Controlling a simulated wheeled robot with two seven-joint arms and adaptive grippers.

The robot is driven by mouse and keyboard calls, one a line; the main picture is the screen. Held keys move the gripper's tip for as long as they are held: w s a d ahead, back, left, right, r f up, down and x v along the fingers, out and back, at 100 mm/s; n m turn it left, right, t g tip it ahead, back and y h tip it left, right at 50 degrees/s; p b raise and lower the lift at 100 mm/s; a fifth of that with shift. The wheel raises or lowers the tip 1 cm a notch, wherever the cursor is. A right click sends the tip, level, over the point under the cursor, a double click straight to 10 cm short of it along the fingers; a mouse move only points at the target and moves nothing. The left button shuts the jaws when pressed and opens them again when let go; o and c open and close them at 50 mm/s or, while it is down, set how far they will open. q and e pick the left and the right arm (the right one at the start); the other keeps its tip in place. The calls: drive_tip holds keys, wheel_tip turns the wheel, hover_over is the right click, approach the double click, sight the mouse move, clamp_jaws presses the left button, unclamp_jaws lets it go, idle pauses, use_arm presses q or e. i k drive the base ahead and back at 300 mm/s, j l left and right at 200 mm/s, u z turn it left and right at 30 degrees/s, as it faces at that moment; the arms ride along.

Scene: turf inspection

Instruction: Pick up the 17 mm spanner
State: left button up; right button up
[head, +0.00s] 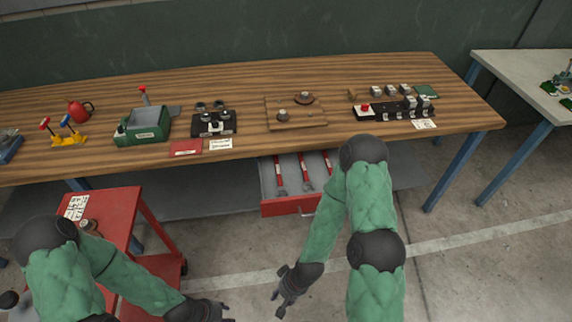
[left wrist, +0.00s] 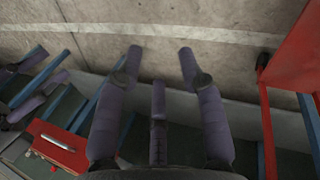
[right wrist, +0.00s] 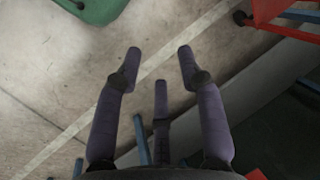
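A red drawer (head: 290,207) stands open under the wooden workbench. Several red-handled spanners lie inside it: one at the left (head: 280,176), one in the middle (head: 305,173) and one at the right, partly hidden (head: 327,161). Their size marks are too small to read, so I cannot tell which is the 17 mm one. My right gripper (head: 283,297) hangs low in front of the drawer; the right wrist view shows it open and empty (right wrist: 160,58). My left gripper (head: 226,309) is at the bottom edge; the left wrist view shows it open and empty (left wrist: 160,57).
The workbench (head: 350,75) carries a green machine (head: 143,128), a black fixture (head: 213,122), a wooden board (head: 310,118) and a black block row (head: 390,110). A red trolley (head: 115,215) stands left of the drawer. A grey table (head: 510,68) is at right. Floor in front is clear.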

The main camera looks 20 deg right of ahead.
sight(328, 163)
drive_tip(key=l+u, duration=0.25)
drive_tip(key=l, duration=0.3)
drive_tip(key=k+l+u, duration=0.1)
drive_tip(key=l+u, duration=0.15)
drive_tip(key=l, duration=0.3)
drive_tip(key=k+l+u, duration=0.2)
drive_tip(key=l, duration=0.35)
drive_tip(key=i, duration=0.05)
